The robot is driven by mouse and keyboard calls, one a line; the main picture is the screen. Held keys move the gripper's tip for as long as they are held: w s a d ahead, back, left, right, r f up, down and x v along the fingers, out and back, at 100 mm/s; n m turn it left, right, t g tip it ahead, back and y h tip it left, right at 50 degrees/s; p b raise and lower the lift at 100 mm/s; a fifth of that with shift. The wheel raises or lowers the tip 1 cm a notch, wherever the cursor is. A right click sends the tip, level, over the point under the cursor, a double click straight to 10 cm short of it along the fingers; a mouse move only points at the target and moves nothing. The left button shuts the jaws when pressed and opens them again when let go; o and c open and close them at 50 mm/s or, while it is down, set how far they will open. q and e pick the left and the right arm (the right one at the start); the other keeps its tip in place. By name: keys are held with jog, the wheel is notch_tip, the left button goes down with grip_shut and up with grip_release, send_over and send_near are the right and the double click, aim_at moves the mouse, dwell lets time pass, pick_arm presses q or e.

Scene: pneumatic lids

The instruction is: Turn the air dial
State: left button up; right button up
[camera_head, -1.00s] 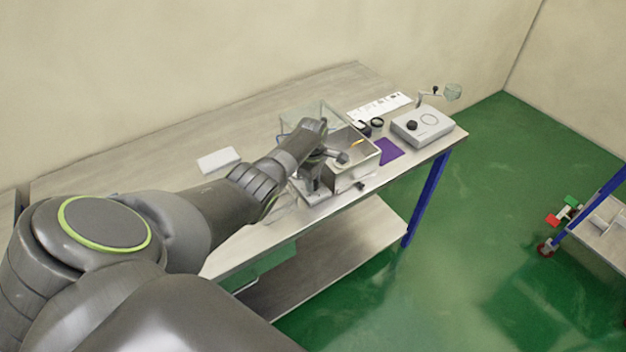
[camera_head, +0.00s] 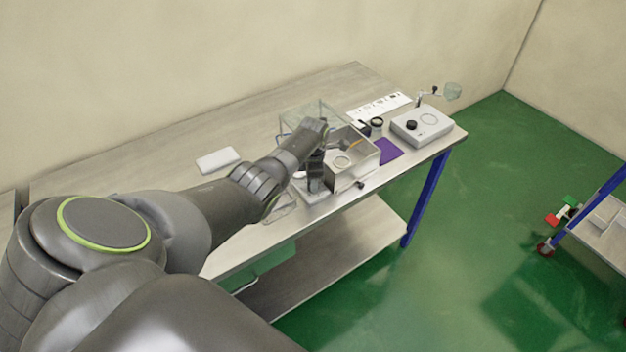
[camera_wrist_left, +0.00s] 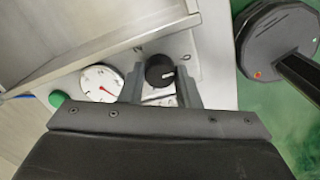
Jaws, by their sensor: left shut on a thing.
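The air dial (camera_wrist_left: 158,66) is a black knob with a white mark, on a light panel in the left wrist view. My left gripper (camera_wrist_left: 160,82) has one finger on each side of the dial and is shut on it. A round white gauge (camera_wrist_left: 102,84) with a red needle is on the panel left of the dial. A green button (camera_wrist_left: 58,98) is further left. In the head view my left gripper (camera_head: 315,184) points down at the front of the metal box, and its own wrist hides the dial. My right gripper is in neither view.
The open metal box (camera_head: 345,180) stands right beside the gripper, with a clear cover (camera_head: 312,115) behind it. A purple mat (camera_head: 389,151) and a grey device (camera_head: 421,127) are to the right. A white block (camera_head: 218,160) lies on the table (camera_head: 180,185) at left.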

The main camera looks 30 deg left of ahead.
pick_arm(q)
jog(key=shift+w+a+r, duration=0.1)
jog(key=shift+w+r, duration=0.05)
jog(key=o, duration=0.7)
jog(key=shift+o, duration=1.3)
jog(key=shift+r, duration=0.65)
notch_tip(320, 180, up, 16)
jog(key=b, duration=0.3)
jog(key=shift+s+d, duration=0.25)
jog(key=shift+s, duration=0.1)
jog(key=shift+f, duration=0.1)
